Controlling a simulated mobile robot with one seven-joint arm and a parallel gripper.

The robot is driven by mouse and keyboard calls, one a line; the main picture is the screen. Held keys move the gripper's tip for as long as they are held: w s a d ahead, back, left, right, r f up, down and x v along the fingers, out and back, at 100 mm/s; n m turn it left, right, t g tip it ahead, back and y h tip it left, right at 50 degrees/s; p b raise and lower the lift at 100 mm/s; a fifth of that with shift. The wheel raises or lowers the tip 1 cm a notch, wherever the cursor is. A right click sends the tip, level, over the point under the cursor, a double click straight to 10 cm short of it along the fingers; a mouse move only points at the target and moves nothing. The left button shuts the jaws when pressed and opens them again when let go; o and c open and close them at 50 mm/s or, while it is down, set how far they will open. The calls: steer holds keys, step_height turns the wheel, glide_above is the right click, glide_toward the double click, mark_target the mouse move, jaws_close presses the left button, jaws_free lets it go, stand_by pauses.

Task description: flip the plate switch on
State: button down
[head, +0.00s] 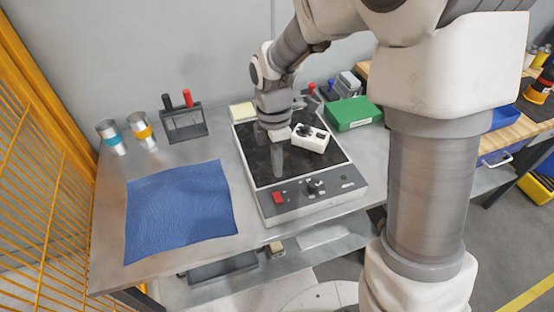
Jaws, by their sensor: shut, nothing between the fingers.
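The plate is a flat grey unit with a square black top (328,161) on the metal bench. Its sloping front panel (345,197) carries a red switch (278,198) at the left and a black knob (315,187) in the middle. Whether the switch is on or off cannot be told at this size. My gripper (278,174) points down over the left part of the black top, behind the red switch in the picture. Its fingers look shut with nothing between them. It appears apart from the switch.
A blue cloth (180,210) lies left of the plate. Two cans (112,139) (142,134) and a grey rack (184,125) stand behind it. A green box (354,114) is behind right. Bench between cloth and plate is clear.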

mark_target(279, 200)
steer(key=f, duration=0.3)
steer(key=f+b, duration=0.1)
steer(key=f, duration=0.2)
steer(key=s+f, duration=0.1)
steer(key=f, duration=0.2)
steer(key=shift+d+f, duration=0.15)
steer(key=shift+f, duration=0.05)
steer(key=shift+s+f+b, duration=0.2)
steer(key=shift+b, duration=0.1)
steer(key=shift+w, duration=0.1)
steer(key=shift+w+a+r, duration=0.15)
steer(key=shift+w+a, duration=0.05)
steer(key=shift+w, duration=0.6)
steer(key=shift+r+p, duration=0.15)
steer(key=shift+p, duration=0.2)
